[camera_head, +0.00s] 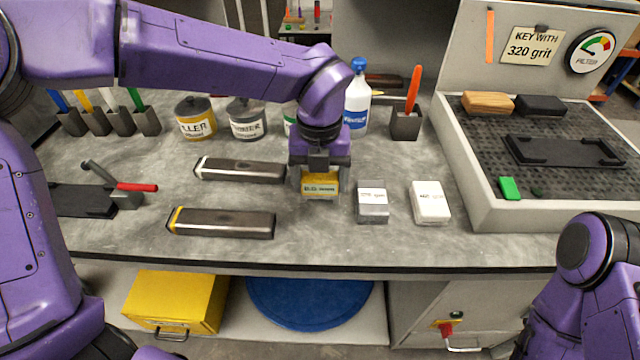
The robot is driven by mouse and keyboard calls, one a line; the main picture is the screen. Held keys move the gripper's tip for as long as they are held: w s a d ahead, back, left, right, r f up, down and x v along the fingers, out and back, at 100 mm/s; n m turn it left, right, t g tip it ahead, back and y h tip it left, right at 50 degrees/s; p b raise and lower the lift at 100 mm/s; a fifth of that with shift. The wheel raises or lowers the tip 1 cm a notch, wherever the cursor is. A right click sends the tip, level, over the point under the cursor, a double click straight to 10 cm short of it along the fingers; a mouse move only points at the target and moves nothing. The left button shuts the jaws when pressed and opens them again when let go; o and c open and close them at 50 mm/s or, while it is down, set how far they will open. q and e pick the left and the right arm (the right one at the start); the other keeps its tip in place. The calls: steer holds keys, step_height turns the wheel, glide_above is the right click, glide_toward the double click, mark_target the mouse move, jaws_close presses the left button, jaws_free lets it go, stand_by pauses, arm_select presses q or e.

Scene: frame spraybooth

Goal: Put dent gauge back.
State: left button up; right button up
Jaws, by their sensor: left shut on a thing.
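My left gripper (320,174) points down over the middle of the bench and is shut on a small yellow block (320,187). The block has a pale label, too small to read. The fingers hide its upper part, and I cannot tell whether it touches the bench. It is in line with a grey block (372,205) and a white block (430,202) to its right. I cannot tell for sure which thing is the dent gauge. My right arm shows at the lower right, but its gripper is out of view.
Two metal tubes (222,223) lie left of the gripper. Tins (196,118), a blue-capped bottle (357,100) and a holder (405,124) stand behind. A red-handled tool (128,190) is at left. A raised perforated tray (480,215) is at right. The front bench strip is clear.

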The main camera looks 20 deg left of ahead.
mark_target(319, 176)
arm_select(q)
step_height(319, 176, down, 2)
steer(key=shift+f, duration=0.25)
steer(key=shift+f, duration=0.15)
steer(key=o, duration=1.1)
step_height(319, 176, up, 12)
steer(key=shift+r, duration=0.2)
